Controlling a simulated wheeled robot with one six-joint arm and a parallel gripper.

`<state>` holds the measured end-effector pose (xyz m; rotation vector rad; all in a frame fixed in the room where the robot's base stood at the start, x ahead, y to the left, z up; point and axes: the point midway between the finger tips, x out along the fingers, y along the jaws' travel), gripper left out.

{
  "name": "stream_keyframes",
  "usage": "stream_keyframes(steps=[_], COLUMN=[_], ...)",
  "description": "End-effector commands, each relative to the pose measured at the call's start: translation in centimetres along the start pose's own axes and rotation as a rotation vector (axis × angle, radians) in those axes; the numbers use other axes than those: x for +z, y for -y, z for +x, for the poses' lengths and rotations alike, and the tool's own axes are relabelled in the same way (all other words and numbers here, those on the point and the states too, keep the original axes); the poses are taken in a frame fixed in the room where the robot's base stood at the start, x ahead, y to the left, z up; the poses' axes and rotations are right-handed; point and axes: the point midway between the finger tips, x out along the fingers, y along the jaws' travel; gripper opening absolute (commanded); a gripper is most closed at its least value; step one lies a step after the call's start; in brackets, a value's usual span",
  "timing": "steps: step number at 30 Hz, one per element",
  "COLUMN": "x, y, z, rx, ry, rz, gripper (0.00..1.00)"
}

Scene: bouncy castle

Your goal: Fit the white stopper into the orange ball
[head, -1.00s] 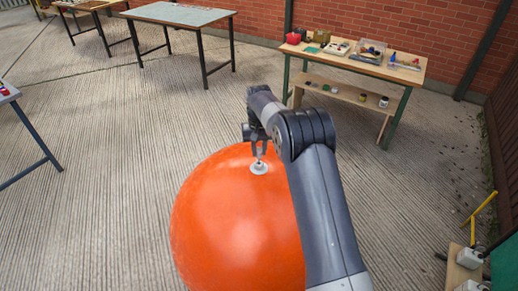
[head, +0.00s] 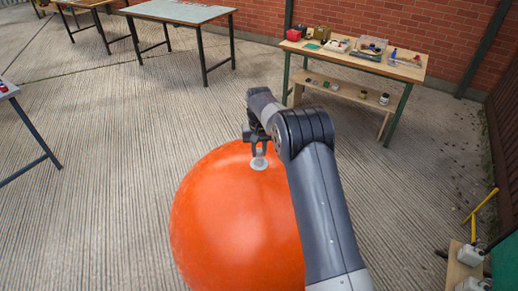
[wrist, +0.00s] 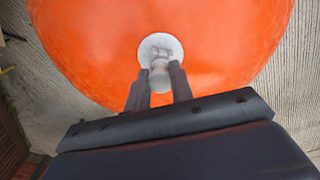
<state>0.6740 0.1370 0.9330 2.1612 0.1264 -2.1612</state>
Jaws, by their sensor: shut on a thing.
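The large orange ball (head: 235,225) stands on the ground in front of me, and it fills the top of the wrist view (wrist: 80,35). A pale round disc (wrist: 161,43) shows on its upper surface. My gripper (head: 259,152) is over the ball's top, pointing down. Its two dark fingers (wrist: 160,80) are shut on the white stopper (wrist: 159,74), a pale, narrow piece in front of the disc. The fingers hide its sides. I cannot tell whether the disc is part of the stopper or the ball's seat, nor how deep the stopper sits.
A wooden workbench (head: 345,57) with tools and boxes stands at the back right by the brick wall. A table with a pale top (head: 180,12) stands at the back left. A grey table edge (head: 8,90) shows at far left. The ribbed ground between is clear.

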Motion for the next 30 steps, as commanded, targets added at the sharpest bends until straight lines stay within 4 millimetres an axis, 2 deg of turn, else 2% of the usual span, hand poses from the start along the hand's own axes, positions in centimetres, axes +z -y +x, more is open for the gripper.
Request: stream_keyframes(steps=[8, 9, 18, 26, 30], x=[0.0, 0.0, 0.0, 0.0, -0.1], y=[0.0, 0.0, 0.0, 0.0, 0.0], z=[1.0, 1.0, 0.9, 0.7, -0.6], rx=[0.0, 0.0, 0.0, 0.0, 0.0], ry=[0.001, 0.0, 0.0, -0.001, -0.003], rz=[0.0, 0.0, 0.0, 0.0, 0.0], gripper=[0.01, 0.23, 0.47, 0.47, 0.47])
